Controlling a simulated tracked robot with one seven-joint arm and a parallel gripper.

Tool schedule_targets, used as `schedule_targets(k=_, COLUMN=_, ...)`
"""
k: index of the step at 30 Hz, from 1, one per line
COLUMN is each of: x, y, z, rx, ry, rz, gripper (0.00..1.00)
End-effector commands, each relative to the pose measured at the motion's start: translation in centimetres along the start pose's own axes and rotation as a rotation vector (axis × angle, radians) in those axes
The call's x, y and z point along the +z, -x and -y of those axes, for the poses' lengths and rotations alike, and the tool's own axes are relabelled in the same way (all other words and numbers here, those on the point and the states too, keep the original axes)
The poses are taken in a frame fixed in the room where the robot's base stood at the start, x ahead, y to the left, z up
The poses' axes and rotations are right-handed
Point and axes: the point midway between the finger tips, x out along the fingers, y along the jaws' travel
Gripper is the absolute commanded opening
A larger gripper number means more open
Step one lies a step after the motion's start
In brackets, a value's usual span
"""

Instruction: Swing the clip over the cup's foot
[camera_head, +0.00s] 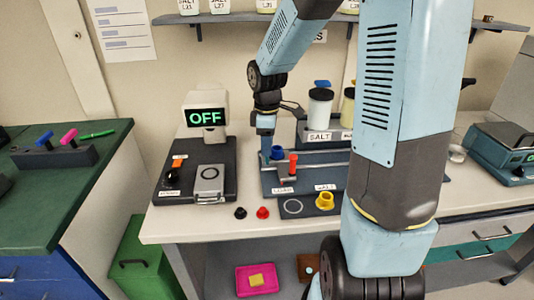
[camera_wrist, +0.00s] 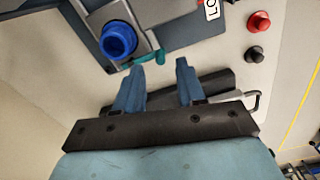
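The blue cup (camera_wrist: 118,40) stands upright on a metal plate in the wrist view; its foot is partly hidden by its rim. A small teal piece (camera_wrist: 148,57), which looks like the clip, lies beside the cup, on the side towards my gripper. My gripper (camera_wrist: 172,62) is open and empty, with one fingertip close to the teal piece; I cannot tell whether they touch. In the head view my gripper (camera_head: 266,148) points down just left of the blue cup (camera_head: 277,153). The clip cannot be made out there.
A red-topped part (camera_head: 292,162) stands right of the cup. Black (camera_head: 240,212) and red (camera_head: 263,212) knobs are near the bench edge. A device reading OFF (camera_head: 206,117) stands left.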

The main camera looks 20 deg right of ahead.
Motion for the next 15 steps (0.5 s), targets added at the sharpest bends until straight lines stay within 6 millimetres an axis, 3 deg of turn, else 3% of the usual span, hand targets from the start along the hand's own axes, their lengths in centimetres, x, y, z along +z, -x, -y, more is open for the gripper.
schedule_targets(k=6, x=0.0, y=-2.7, z=0.1, rx=-0.002, ry=0.001, rz=0.001, gripper=0.39)
schedule_targets(k=15, x=0.0, y=-3.7, z=0.0, rx=0.000, ry=0.000, rz=-0.001, gripper=0.39)
